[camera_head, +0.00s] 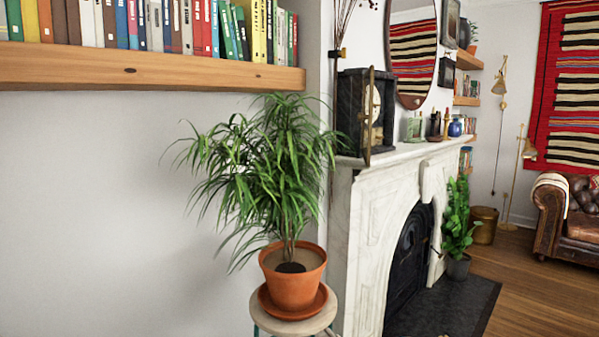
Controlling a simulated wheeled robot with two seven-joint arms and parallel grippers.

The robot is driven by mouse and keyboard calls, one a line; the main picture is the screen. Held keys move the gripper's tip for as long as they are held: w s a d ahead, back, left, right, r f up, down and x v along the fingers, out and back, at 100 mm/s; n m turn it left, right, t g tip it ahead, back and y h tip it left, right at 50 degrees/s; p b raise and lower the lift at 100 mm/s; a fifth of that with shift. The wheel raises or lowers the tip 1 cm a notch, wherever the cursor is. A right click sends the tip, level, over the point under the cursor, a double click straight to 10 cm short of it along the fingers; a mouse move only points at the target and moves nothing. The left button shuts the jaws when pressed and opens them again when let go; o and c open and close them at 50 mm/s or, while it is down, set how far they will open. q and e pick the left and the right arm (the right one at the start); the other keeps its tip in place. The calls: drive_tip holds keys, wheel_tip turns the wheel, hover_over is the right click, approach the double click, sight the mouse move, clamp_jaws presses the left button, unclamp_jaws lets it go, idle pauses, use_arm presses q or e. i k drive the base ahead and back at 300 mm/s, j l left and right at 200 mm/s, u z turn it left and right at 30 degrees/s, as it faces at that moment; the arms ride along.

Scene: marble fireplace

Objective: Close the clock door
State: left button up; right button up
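A dark box-shaped clock (349,105) stands on the near end of the white marble mantel (408,152). Its brass-edged door (368,125) stands open, swung out from the front of the case, and I see it nearly edge-on. Part of the pale dial (376,100) shows behind the door; the rest of the clock's front is hidden by the angle. Neither of my grippers shows in the head view.
A leafy plant in a terracotta pot (294,286) stands on a round stool (318,320), left of the fireplace, its leaves reaching near the clock. A wooden bookshelf (150,72) juts out at upper left. Small ornaments and a blue vase (455,128) stand farther along the mantel. Wood floor (545,290) is open at right.

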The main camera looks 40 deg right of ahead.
sight(361, 117)
drive_tip(key=i+j+z, duration=0.1)
drive_tip(key=z, duration=0.3)
drive_tip(key=i+j+z, duration=0.25)
drive_tip(key=z, duration=0.2)
drive_tip(key=i+j+z, duration=0.25)
drive_tip(key=z, duration=0.15)
drive_tip(key=i+j+z, duration=0.1)
drive_tip(key=j+z, duration=0.2)
drive_tip(key=z, duration=0.15)
drive_tip(key=i+j+z, duration=0.1)
drive_tip(key=j+z, duration=0.3)
drive_tip(key=i+l+u, duration=0.15)
drive_tip(key=u, duration=0.45)
